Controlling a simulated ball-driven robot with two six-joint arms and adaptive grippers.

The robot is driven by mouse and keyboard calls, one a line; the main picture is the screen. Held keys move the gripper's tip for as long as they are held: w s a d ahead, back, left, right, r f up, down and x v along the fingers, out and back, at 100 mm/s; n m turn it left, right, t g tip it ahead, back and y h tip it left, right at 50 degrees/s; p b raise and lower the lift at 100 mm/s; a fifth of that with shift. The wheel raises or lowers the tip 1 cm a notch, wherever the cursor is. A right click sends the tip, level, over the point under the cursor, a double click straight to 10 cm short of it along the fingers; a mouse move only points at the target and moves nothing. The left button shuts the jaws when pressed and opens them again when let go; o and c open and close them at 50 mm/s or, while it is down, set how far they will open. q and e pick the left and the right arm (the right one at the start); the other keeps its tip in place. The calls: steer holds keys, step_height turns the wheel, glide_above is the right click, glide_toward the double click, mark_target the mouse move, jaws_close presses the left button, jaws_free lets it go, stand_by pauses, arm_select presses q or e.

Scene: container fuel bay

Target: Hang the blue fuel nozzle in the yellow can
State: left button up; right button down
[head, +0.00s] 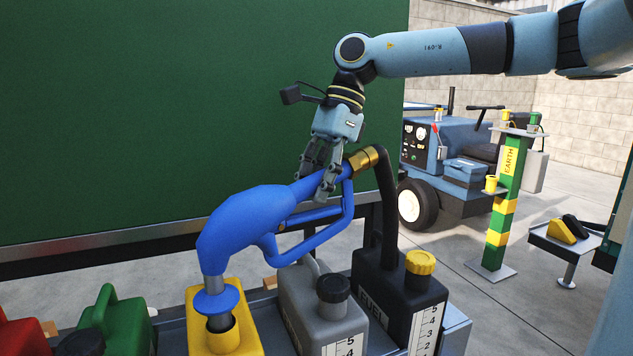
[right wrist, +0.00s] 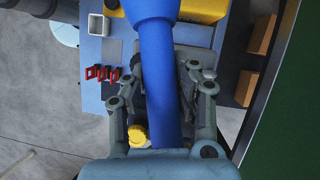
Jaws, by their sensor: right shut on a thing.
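The blue fuel nozzle (head: 245,217) is tilted, spout end down at the left, black hose end up at the right. My right gripper (head: 322,185) is shut on its upper body near the brass collar (head: 364,159). The blue nozzle also fills the middle of the right wrist view (right wrist: 155,75), between the fingers (right wrist: 157,95). The yellow can (head: 198,342) stands at the front. The grey spout, with a blue disc (head: 217,299) around it, points down at the can's open mouth, and its tip appears within the rim. How deep it sits is hidden. My left gripper is out of view.
A grey can (head: 308,309) and a black can with a yellow cap (head: 420,262) stand right of the yellow can; a green can (head: 120,325) stands left. A green panel (head: 180,100) rises behind. A blue cart (head: 440,150) and green-yellow post (head: 507,190) are farther right.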

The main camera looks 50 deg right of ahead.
mark_target(317, 211)
steer(key=shift+f+b, duration=0.8)
steer(key=shift+f, duration=0.8)
steer(key=c, duration=1)
jaws_free()
